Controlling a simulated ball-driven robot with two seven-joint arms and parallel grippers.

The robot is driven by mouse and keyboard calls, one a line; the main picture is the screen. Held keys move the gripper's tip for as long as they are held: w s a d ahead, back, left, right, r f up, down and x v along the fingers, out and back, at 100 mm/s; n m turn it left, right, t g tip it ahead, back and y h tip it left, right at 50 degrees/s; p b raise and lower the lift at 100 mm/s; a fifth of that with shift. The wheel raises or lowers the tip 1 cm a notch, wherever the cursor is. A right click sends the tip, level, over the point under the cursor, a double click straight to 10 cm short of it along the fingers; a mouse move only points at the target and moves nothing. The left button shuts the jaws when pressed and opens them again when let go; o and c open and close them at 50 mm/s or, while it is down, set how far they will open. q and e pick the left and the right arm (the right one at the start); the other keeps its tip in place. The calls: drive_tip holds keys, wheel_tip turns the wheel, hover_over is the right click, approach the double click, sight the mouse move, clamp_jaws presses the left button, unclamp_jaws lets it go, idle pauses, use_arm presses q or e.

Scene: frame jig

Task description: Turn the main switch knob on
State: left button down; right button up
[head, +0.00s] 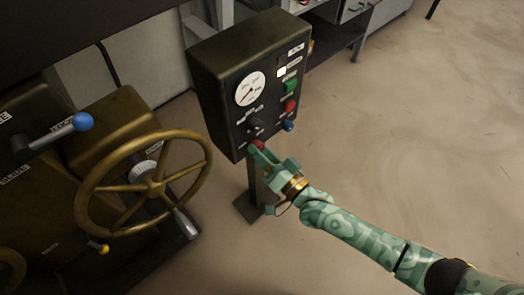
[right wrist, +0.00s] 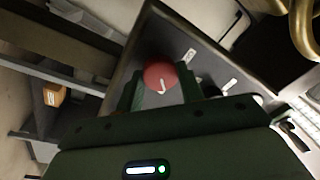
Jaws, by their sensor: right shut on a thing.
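The dark control box (head: 222,62) stands on a post in the head view. A red knob (head: 257,144) sits low on its front face, partly hidden by my right gripper (head: 263,153). In the right wrist view the red knob (right wrist: 160,75) shows a white pointer line, slanted in the picture. The fingers of my right gripper (right wrist: 161,88) are on either side of it, shut on it. My left gripper is in neither view.
The box also carries a round gauge (head: 250,89), a white lamp (head: 281,72), a green button (head: 292,86), a red button (head: 290,105) and a blue knob (head: 288,126). A brass handwheel (head: 133,188) stands to the left. The floor at right is clear.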

drive_tip(key=o, duration=1)
use_arm(q)
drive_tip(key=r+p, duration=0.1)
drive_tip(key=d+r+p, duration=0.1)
drive_tip(key=p, duration=0.1)
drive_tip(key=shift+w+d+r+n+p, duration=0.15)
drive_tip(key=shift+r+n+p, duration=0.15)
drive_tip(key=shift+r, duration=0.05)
use_arm(e)
drive_tip(key=v, duration=1.6)
drive_tip(key=shift+s+d, duration=0.15)
